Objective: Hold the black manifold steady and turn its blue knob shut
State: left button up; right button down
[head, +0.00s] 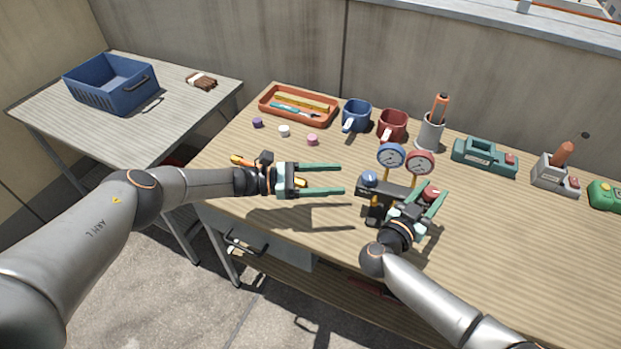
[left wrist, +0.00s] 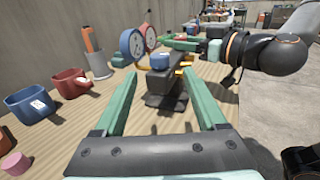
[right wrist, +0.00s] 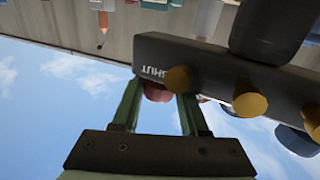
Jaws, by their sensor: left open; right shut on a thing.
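The black manifold (head: 400,188) stands upright near the table's front edge, with a blue gauge (head: 390,156) and a red gauge (head: 420,163) above it. Its blue knob (head: 369,178) is on the left end and also shows in the left wrist view (left wrist: 161,61). My left gripper (head: 342,179) is open and empty, its fingers pointing at the blue knob from the left, a small gap short of it. My right gripper (head: 428,193) is shut on the red knob (right wrist: 158,92) at the manifold's right end. The gripper partly hides that knob in the head view.
Behind stand a blue mug (head: 356,115), a red mug (head: 392,125), a grey cup (head: 430,132) and a red tray (head: 262,106). Small pegs (head: 284,131) lie left of centre. An orange-handled tool (head: 238,160) lies behind my left wrist.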

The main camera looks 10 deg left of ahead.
pick_arm(q)
jog(key=v, duration=0.5)
jog(key=w+d+r+n+t+y, duration=0.1)
jog(key=w+r+n+t+y, duration=0.15)
jog(key=w+t+y, duration=0.4)
jog(key=w+d+r+n+t+y, duration=0.1)
jog(key=w+r+n+y, duration=0.15)
jog(key=w, duration=0.65)
jog(key=m+g+y, duration=0.4)
jog(key=m+g, duration=0.1)
jog(key=g, duration=0.6)
send_near(369, 175)
jog(key=x, duration=0.8)
jog(key=shift+d+f, duration=0.1)
jog(key=shift+f, duration=0.1)
